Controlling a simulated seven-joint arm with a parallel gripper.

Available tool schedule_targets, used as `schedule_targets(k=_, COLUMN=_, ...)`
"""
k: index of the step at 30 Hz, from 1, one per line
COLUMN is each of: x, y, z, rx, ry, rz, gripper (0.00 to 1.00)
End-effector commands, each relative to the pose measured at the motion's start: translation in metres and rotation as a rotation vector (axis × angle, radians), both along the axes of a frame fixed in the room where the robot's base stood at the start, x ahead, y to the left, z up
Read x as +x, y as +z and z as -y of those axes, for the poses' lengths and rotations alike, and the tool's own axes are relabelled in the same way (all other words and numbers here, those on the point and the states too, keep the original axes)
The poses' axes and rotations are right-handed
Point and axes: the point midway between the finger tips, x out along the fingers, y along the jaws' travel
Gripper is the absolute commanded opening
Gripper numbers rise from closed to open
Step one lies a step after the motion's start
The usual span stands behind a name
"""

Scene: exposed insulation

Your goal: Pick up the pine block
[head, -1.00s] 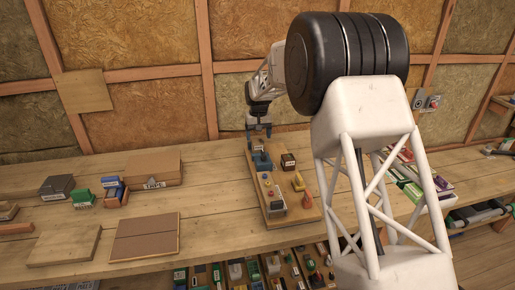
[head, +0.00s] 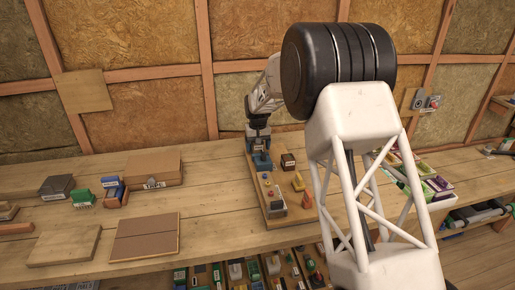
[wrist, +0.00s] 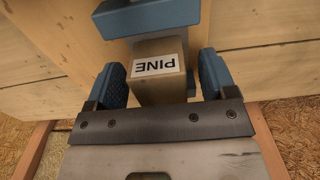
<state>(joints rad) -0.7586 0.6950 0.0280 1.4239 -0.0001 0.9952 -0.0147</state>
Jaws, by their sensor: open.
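The pine block (wrist: 158,88) shows in the wrist view as a pale wooden block with a white label reading PINE. My gripper (wrist: 163,78) is open, with one blue finger on each side of the block. A narrow gap shows at the right finger; the left finger is very close to the block, and I cannot tell if it touches. In the head view my gripper (head: 259,146) points down at the far end of the wooden tray (head: 276,213). The block is hidden there behind the gripper and a blue object.
A blue object (wrist: 150,14) lies just beyond the block. The tray also holds a dark labelled block (head: 288,161), yellow pieces (head: 298,182) and a grey box (head: 277,208). The insulated wall (head: 245,100) stands close behind. Boards (head: 145,238) and small boxes lie to the left.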

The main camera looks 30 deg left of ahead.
Motion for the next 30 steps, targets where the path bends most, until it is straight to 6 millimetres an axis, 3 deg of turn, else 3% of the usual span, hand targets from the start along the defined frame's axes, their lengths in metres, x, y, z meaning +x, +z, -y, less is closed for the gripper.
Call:
schedule_targets(k=17, x=0.0001, y=-0.0007, z=0.0001, rx=0.0, ry=0.0, rz=0.0, gripper=0.76)
schedule_targets(k=27, x=0.0001, y=-0.0006, z=0.0, rx=0.0, ry=0.0, rz=0.0, gripper=0.24)
schedule_targets(k=30, x=0.0001, y=-0.0005, z=0.0, rx=0.001, ry=0.0, rz=0.001, gripper=0.24)
